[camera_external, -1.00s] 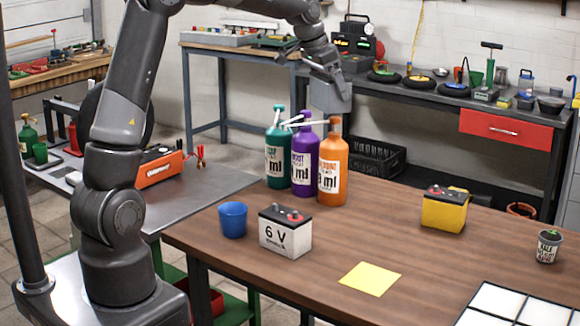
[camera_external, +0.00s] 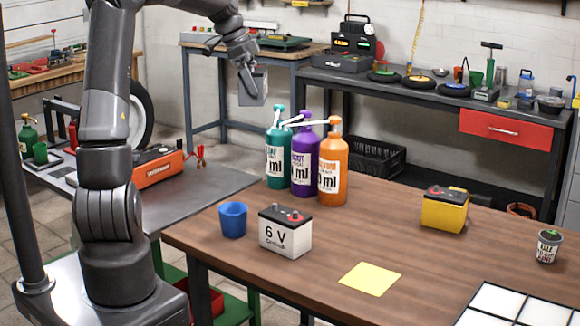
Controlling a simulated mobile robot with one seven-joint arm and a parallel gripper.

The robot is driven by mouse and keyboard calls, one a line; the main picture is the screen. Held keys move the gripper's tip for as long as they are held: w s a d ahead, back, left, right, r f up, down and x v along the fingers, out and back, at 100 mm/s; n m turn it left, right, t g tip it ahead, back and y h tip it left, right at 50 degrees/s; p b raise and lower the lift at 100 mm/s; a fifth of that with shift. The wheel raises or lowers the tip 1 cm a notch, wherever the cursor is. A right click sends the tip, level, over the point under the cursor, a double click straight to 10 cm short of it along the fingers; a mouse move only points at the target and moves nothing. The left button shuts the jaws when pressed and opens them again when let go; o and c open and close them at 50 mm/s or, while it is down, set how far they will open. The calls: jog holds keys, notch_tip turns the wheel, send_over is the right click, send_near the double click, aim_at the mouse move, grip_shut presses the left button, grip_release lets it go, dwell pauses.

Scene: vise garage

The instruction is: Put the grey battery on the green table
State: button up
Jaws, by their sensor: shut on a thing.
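My gripper (camera_external: 249,80) is raised at the upper middle, left of the bottles and in front of the blue-framed workbench. It is shut on a grey box-shaped thing, which looks like the grey battery (camera_external: 254,90). It hangs in the air below my gripper, touching no surface. The fingertips are small and partly hidden. Green frame parts (camera_external: 240,305) show low at the left, below a grey metal tabletop (camera_external: 205,190).
A brown table (camera_external: 330,270) holds teal, purple and orange bottles (camera_external: 332,165), a blue cup (camera_external: 233,219), a white 6 V battery (camera_external: 286,231), a yellow battery (camera_external: 445,208) and a yellow sheet (camera_external: 370,278). An orange device (camera_external: 158,167) stands on the grey tabletop, whose front right is clear.

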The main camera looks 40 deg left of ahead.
jog(key=s+a+r+m+g, duration=0.3)
jog(key=s+a+m, duration=0.4)
jog(key=s+a, duration=0.8)
notch_tip(320, 180, down, 26)
jog(key=shift+h, duration=0.3)
jog(key=shift+s+a+f, duration=0.2)
jog(key=shift+a+f, duration=1.65)
jog(key=shift+a, duration=0.2)
jog(key=shift+s+a+f, duration=0.25)
jog(key=shift+a+f, duration=1.65)
jog(key=shift+a, duration=0.1)
jog(key=shift+s+a+f, duration=0.2)
jog(key=shift+a+f, duration=1.65)
jog(key=shift+a, duration=0.2)
jog(key=shift+f, duration=0.1)
jog(key=o, duration=1.4)
